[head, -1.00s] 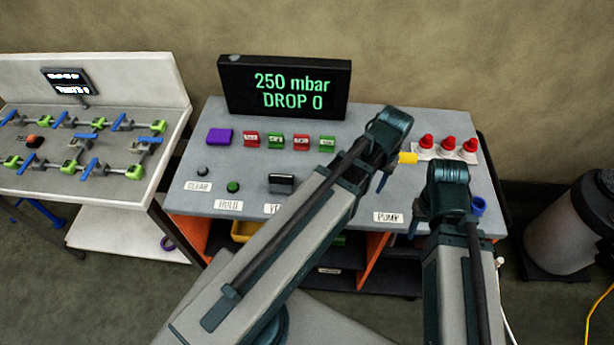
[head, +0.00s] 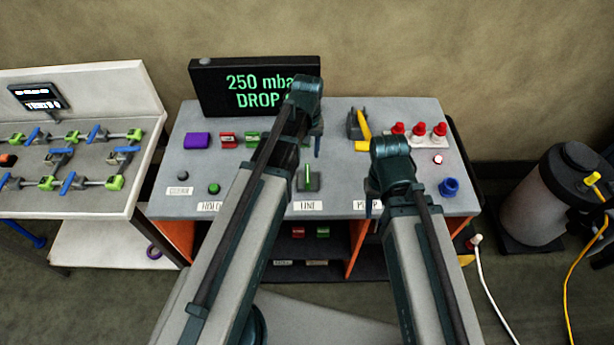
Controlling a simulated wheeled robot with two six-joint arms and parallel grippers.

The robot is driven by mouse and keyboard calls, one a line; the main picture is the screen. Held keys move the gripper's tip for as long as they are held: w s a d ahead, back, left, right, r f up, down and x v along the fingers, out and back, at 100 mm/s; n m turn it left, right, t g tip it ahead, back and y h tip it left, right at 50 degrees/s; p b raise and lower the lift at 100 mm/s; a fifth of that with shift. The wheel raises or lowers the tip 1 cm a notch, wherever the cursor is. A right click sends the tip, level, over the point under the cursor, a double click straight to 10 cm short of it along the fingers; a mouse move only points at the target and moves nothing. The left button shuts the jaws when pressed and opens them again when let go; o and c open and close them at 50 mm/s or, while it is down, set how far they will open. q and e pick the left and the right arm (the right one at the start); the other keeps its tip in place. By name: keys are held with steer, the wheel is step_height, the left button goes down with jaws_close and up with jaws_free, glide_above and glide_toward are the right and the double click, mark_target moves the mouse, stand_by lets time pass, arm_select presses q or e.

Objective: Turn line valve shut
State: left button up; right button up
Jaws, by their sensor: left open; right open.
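The line valve (head: 308,180) is a dark grey block with an upright light-green handle, behind the LINE label (head: 308,206) on the grey bench panel. The handle points away from me, toward the display. My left gripper (head: 317,146) hangs just beyond and above the valve, slightly right of its handle; I see no contact. It is open and seems empty, its fingers partly hidden by the wrist. My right gripper (head: 371,200) is open near the partly hidden PUMP label, right of the valve. The display (head: 240,85) reads 250 mbar, with its DROP line partly covered by my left arm.
A yellow-handled part (head: 359,126) stands behind my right wrist, beside several red-topped knobs (head: 419,130). A blue cup-like part (head: 449,187) sits at the right edge. My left arm covers the panel's middle-left. A white side bench (head: 80,235) stands left, a grey tank (head: 545,205) right.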

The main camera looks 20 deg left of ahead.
mark_target(308, 173)
arm_select(q)
step_height(308, 173, down, 12)
steer(key=b, duration=1)
steer(key=shift+r+b, duration=0.25)
steer(key=shift+b, duration=0.1)
jaws_close()
